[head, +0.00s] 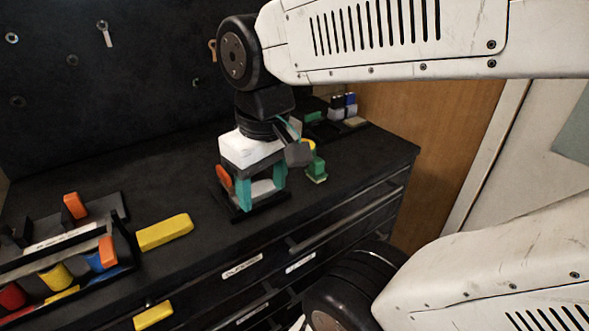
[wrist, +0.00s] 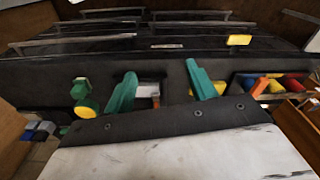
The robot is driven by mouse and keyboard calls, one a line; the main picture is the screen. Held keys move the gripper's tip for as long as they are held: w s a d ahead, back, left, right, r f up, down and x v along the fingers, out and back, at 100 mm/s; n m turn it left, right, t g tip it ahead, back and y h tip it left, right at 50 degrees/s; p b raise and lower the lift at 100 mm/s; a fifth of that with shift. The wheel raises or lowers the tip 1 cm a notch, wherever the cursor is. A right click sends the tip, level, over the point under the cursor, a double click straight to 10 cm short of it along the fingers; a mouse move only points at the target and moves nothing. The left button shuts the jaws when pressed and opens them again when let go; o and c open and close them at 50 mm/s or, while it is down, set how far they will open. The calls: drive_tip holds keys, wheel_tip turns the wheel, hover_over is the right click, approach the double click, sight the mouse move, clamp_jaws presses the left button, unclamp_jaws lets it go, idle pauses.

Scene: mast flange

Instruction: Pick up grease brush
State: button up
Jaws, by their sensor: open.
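My gripper (head: 262,196) is open, with its two teal fingers pointing down over a small black tray (head: 244,215) on the dark bench top. In the wrist view the fingers (wrist: 160,70) stand wide apart. A pale grey piece (wrist: 150,90) shows between them, with a bit of orange near it. An orange piece (head: 225,178) shows just left of the fingers in the head view. I cannot tell for sure which piece is the grease brush; the gripper hides part of the tray.
A black rack (head: 122,232) with coloured pieces is at left. A yellow block (head: 165,232) lies beside it. Another yellow block (head: 153,315) is lower, by the drawers. Small blue and white items (head: 343,106) stand at the back right. Bench space behind the rack is clear.

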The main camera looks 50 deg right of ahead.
drive_tip(key=w+d+f+m, duration=0.1)
drive_tip(key=w+d+f, duration=0.1)
drive_tip(key=w+d, duration=0.75)
drive_tip(key=m+g, duration=0.1)
hover_over(318, 160)
wheel_tip(318, 160, down, 7)
drive_tip(key=shift+d+r, duration=0.1)
wheel_tip(318, 160, down, 8)
drive_tip(key=shift+s+r, duration=0.1)
drive_tip(key=c, duration=1.1)
